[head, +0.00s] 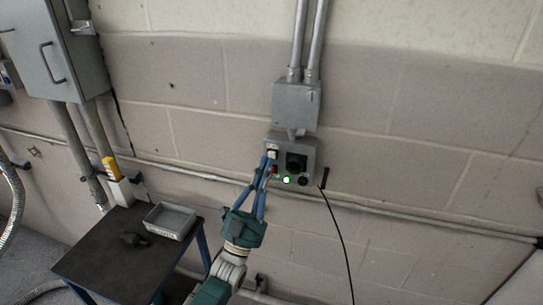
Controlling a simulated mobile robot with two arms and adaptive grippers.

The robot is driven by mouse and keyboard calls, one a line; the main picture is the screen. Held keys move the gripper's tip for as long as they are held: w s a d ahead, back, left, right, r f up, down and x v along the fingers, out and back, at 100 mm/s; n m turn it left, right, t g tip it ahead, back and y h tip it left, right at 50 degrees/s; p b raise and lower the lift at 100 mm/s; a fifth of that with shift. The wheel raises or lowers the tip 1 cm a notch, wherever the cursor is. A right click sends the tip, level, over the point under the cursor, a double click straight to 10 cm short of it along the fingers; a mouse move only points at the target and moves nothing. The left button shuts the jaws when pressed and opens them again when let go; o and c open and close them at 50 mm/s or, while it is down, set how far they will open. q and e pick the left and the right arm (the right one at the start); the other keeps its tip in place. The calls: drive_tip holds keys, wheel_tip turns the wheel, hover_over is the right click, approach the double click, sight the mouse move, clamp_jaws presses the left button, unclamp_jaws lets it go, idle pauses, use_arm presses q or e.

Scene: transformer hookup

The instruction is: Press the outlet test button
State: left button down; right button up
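A grey outlet box (309,153) is fixed to the block wall. It carries a dark square socket (297,161), a small white part (272,153) at upper left, a red part (275,170), a lit green lamp (287,180) and a round black part (303,181). Which one is the test button I cannot tell for sure. My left gripper (269,163) reaches up from below, its blue fingers drawn together at the tips, with nothing seen between them. The tips overlap the box's left side near the white and red parts; contact cannot be told. My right gripper is not in view.
A grey junction box (297,104) with conduits sits above the outlet box. A black cable (343,240) hangs at its right. A dark table (107,262) at lower left holds a grey tray (170,220) and a small dark object (134,239). A grey cabinet (60,45) hangs at upper left.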

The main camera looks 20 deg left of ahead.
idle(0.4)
use_arm(q)
drive_tip(key=shift+w+b, duration=0.35)
drive_tip(key=shift+w, duration=0.1)
drive_tip(key=shift+w+b, duration=0.35)
idle(0.6)
drive_tip(key=shift+s, duration=0.1)
drive_tip(key=shift+s+p, duration=0.4)
drive_tip(key=shift+s, duration=0.35)
